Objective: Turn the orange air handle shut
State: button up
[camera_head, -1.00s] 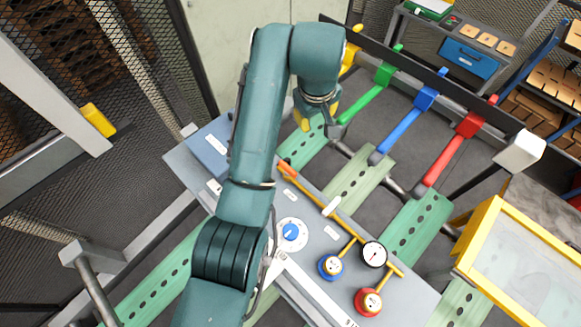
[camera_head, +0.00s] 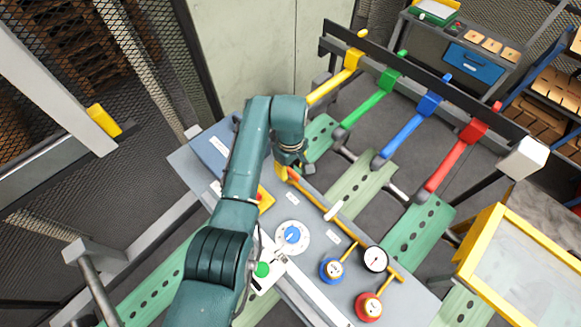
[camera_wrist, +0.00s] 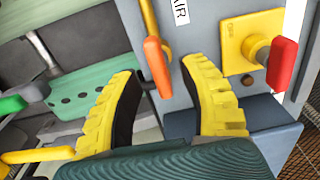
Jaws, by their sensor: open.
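The orange air handle (camera_wrist: 155,62) sits at the end of a yellow pipe on the grey panel, beside a label reading "AIR". It also shows in the head view (camera_head: 293,175), partly beside my gripper. My gripper (camera_wrist: 160,68) is open, with its yellow ridged fingers apart. In the wrist view the handle appears in the gap between the fingertips. Neither finger clearly touches it, and I cannot tell how deep it lies between them. In the head view my gripper (camera_head: 282,172) is at the handle's end of the pipe.
A red knob (camera_wrist: 282,62) on a yellow plate (camera_wrist: 238,42) is close right of my fingers in the wrist view.

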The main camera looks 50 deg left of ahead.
jog(key=shift+f, duration=0.85)
grip_shut()
